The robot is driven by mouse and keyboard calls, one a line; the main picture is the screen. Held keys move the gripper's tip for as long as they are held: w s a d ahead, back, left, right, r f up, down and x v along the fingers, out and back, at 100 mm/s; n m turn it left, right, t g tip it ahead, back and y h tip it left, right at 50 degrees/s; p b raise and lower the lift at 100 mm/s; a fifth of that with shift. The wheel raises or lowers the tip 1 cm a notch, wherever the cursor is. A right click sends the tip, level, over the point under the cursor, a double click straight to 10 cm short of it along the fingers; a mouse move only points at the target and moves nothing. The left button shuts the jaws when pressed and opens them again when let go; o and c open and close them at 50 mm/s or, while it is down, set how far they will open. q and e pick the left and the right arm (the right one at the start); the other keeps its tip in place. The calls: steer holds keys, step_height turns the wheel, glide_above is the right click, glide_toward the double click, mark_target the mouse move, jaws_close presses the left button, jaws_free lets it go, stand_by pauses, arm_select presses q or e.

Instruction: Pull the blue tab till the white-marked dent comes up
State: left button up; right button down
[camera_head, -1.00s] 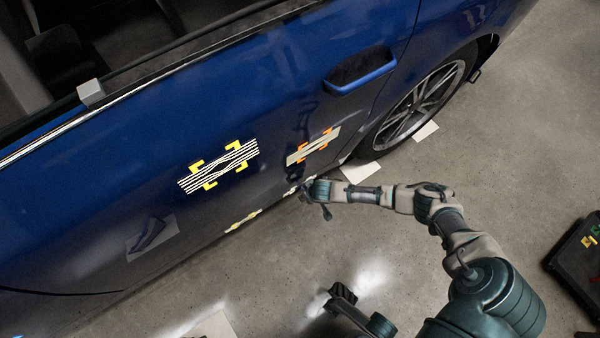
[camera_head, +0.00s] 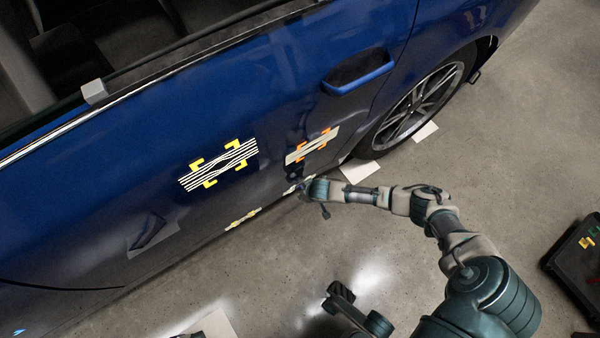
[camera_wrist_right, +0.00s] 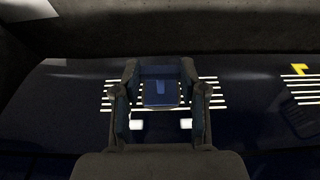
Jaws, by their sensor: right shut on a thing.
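My right gripper (camera_head: 302,187) is at the lower part of the blue car door, right of the middle of the head view. In the right wrist view, its two fingers (camera_wrist_right: 161,112) are shut on the small blue tab (camera_wrist_right: 161,92). White stripes show on the dark panel on both sides of the tab. Two white marks (camera_wrist_right: 136,125) (camera_wrist_right: 185,124) show below the tab, between the fingers. In the head view, the white-marked spot (camera_head: 290,190) is small and partly hidden by my gripper, so the dent's depth cannot be told.
On the door, a yellow-marked striped patch (camera_head: 219,166) and an orange-marked one (camera_head: 312,146) lie above my gripper. A smaller yellow-marked patch (camera_head: 242,219) is low on the left. The door handle (camera_head: 358,72) juts out above. A dark case (camera_head: 578,255) stands at right.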

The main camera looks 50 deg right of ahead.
steer(key=shift+s+f, duration=0.35)
steer(key=c, duration=0.6)
jaws_free()
steer(key=shift+o, duration=0.2)
steer(key=shift+w+r, duration=0.15)
steer(key=v, duration=1.2)
steer(key=shift+w+a, duration=0.1)
